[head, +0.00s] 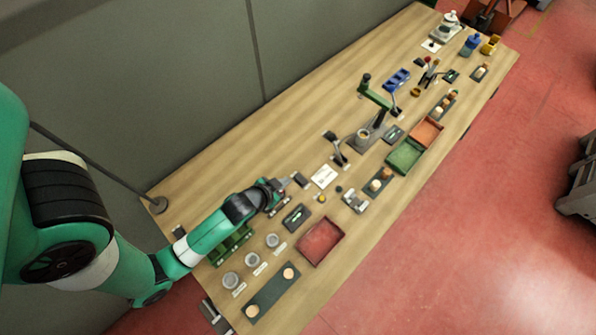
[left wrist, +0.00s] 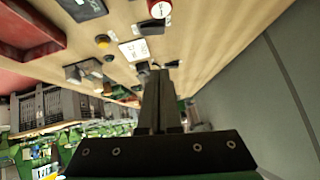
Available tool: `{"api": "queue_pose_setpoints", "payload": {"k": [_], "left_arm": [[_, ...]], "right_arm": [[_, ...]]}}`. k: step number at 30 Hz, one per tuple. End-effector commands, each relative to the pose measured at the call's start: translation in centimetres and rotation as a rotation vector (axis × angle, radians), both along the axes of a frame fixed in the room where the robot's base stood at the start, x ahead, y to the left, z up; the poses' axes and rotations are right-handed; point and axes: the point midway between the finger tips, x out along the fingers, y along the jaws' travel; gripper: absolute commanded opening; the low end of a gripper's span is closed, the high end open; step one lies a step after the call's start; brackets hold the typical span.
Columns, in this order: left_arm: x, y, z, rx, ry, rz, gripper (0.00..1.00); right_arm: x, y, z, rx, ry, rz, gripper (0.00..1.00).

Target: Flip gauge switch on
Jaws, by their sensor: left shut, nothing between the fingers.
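My left gripper (head: 284,187) reaches across the table from the left in the head view. In the left wrist view its fingers (left wrist: 160,76) are together, with nothing between them. A small dark block (head: 301,180) lies just beyond the fingertips in the head view; I cannot tell whether it is the gauge switch. A white card (head: 323,176) lies to the right of it and also shows in the left wrist view (left wrist: 135,50). The gauge and its switch position cannot be made out. Contact at the fingertips is unclear.
A black holder (head: 296,217), a yellow button (head: 322,198) and a grey device (head: 355,201) stand near the gripper. A red tray (head: 320,243) lies at the front edge. The wall side of the table is mostly clear.

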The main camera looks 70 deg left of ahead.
Motion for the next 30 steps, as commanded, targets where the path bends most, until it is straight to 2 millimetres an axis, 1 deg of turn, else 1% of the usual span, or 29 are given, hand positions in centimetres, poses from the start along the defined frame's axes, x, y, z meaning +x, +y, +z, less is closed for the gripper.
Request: {"api": "queue_pose_setpoints", "payload": {"k": [5,8,11,21,25,27,30], "left_arm": [[0.2,0.1,-0.2,0.0,-0.001,0.0,0.0],[0.8,0.5,-0.9,0.0,-0.001,0.001,0.0],[1.7,1.2,-2.1,0.001,-0.001,0.001,0.0],[6.1,4.2,-7.2,0.001,-0.002,0.0,0.0],[5.8,4.5,-9.4,-0.001,0.002,0.0,0.0],[5.8,4.7,-10.1,0.0,0.0,0.0,0.0],[5.7,4.8,-10.7,0.0,-0.002,-0.001,0.0]], "right_arm": [[0.0,0.0,-0.1,0.0,0.0,0.0,0.5],[0.0,0.0,-0.3,0.0,0.0,0.0,0.5],[0.0,0.0,-0.8,0.0,0.0,0.0,0.5],[0.0,0.0,-2.8,0.0,0.0,0.0,0.5],[0.0,0.0,-3.3,0.0,0.0,0.0,0.5],[0.0,0.0,-3.6,0.0,0.0,0.0,0.5],[0.0,0.0,-3.7,0.0,0.0,0.0,0.5]]}}
